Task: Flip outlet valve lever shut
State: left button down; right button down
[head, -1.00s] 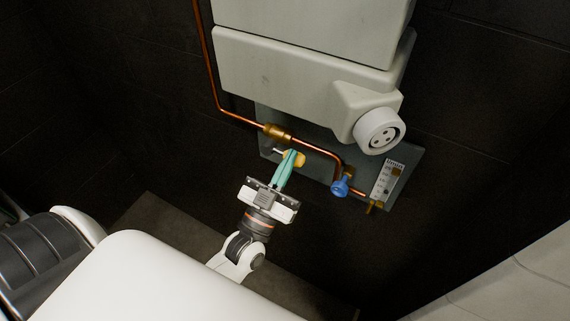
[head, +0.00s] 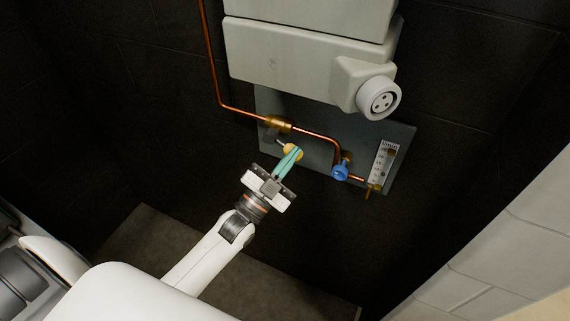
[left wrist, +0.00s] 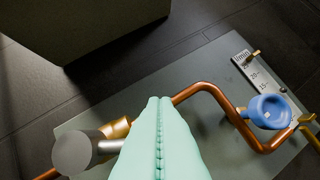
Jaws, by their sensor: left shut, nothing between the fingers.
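A brass valve body (head: 278,124) sits on the copper pipe, and it also shows in the left wrist view (left wrist: 118,128). In the left wrist view a grey round end (left wrist: 80,153) on a silver stem shows beside the brass body. A blue handle (head: 341,172) is further right on the pipe, also in the left wrist view (left wrist: 268,110).
A grey backing plate (head: 320,155) carries the pipework under a pale wall unit (head: 290,65) with a round socket (head: 379,98). A marked scale (head: 383,163) stands at the plate's right. The copper pipe (head: 209,65) rises at left. Dark block walls surround it.

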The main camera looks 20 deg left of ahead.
pick_arm(q)
jog(key=a+f+m+g+h+p, duration=0.2)
jog(key=a+f+m+g, duration=0.2)
jog(key=m, duration=0.8)
jog(key=shift+w+a+f+m+g+p, duration=0.2)
jog(key=shift+a+f+m+g+p, duration=0.1)
jog(key=shift+g, duration=0.8)
